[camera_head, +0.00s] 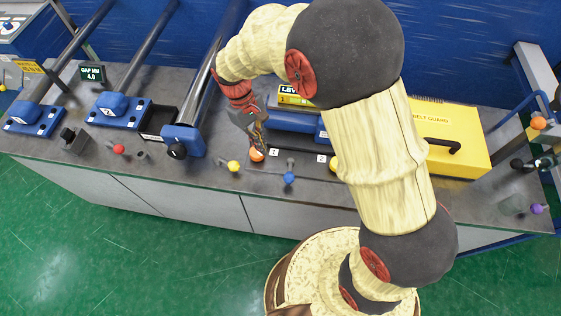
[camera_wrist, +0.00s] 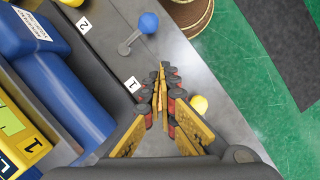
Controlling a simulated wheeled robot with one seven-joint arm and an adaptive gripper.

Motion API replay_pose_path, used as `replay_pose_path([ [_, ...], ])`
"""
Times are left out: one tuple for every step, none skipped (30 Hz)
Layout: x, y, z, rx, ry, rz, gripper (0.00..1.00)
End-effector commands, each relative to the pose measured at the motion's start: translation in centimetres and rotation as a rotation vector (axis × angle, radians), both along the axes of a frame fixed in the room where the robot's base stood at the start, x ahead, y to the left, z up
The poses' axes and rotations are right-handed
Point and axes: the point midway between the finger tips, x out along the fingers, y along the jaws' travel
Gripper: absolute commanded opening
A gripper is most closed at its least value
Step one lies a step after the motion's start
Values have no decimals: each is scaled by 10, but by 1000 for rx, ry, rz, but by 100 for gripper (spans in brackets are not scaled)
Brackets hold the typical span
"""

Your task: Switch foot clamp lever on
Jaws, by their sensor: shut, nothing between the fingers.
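No readable label in either view names the foot clamp lever, so I cannot tell which lever it is. My gripper (camera_head: 258,147) is shut and empty, pointing down over the bench front beside the plate marked 1. An orange knob (camera_head: 257,155) shows right at its fingertips in the head view; I cannot tell whether they touch. In the wrist view the closed fingers (camera_wrist: 163,78) hide what lies directly behind them. A lever with a yellow knob (camera_head: 234,166) stands left of the gripper; a yellow knob (camera_wrist: 198,103) shows beside the fingers. A blue-knobbed lever (camera_head: 289,178) is to the right.
A red-knobbed lever (camera_head: 118,149) is farther left. A yellow belt guard (camera_head: 455,135) stands right, partly behind my arm.

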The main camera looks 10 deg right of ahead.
Motion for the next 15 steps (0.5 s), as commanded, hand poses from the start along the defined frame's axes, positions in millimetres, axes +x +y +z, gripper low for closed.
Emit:
replay_pose_path([
  [9,3,-4,-4,8,15,0],
  [13,3,-4,-5,10,25,0],
  [20,5,-1,-3,5,37,0],
  [24,6,3,-2,1,46,0],
  [28,6,6,0,-1,54,0],
  [31,7,11,1,-1,66,0],
  [32,6,13,0,3,77,0],
  [28,5,12,-3,15,86,0],
  [27,4,13,-3,22,94,0],
  [27,4,13,-3,24,97,0],
  [27,4,13,-2,23,98,0],
  [27,4,13,-1,22,99,0],
  [27,4,13,-1,22,99,0],
  [27,4,13,-1,22,99,0],
  [27,4,13,-1,22,99,0],
])
